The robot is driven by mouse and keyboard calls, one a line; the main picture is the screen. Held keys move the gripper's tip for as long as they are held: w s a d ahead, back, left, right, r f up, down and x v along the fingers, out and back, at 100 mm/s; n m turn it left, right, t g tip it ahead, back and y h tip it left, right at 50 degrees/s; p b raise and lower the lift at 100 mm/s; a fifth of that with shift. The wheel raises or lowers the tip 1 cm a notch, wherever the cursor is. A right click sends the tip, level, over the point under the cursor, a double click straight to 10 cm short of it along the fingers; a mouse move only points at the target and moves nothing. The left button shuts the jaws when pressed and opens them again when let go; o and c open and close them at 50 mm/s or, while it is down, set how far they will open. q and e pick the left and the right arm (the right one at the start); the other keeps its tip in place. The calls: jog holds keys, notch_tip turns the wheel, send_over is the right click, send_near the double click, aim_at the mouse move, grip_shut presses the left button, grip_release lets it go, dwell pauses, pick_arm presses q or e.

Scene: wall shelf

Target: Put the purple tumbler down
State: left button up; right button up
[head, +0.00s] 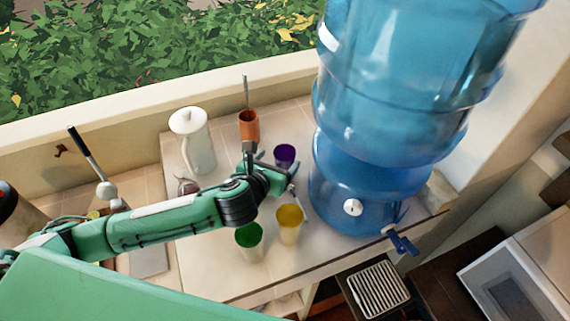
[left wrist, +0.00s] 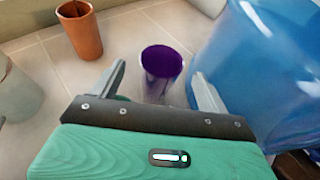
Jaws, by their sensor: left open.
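The purple tumbler (head: 284,154) stands upright on the tiled counter, left of the big blue water dispenser. In the left wrist view the purple tumbler (left wrist: 160,72) shows its open top just ahead of my left gripper. My left gripper (head: 274,174) is at the near side of the tumbler. In the left wrist view its two fingers (left wrist: 160,92) are spread wide, with the lower part of the tumbler seen between them and a gap on both sides. My right gripper is not in view.
The blue water dispenser (head: 365,180) stands close on the right. An orange cup (head: 249,127) and a white pitcher (head: 196,145) are to the left. A yellow tumbler (head: 290,222) and a green tumbler (head: 249,238) stand nearer. The counter (head: 225,275) is bare at its front.

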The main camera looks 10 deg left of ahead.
aim_at(289, 149)
pick_arm(q)
jog(key=shift+w, duration=0.1)
jog(key=shift+w+d+p, duration=0.1)
jog(key=shift+w+p, duration=0.1)
jog(key=shift+p, duration=0.2)
jog(key=p+x, duration=0.2)
jog(key=x, duration=0.2)
jog(key=shift+d+r, duration=0.1)
jog(key=shift+w, duration=0.25)
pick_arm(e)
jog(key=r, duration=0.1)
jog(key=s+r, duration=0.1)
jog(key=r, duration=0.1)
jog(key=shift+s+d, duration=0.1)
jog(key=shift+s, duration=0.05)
pick_arm(q)
jog(key=shift+c, duration=1)
jog(key=c, duration=1.4)
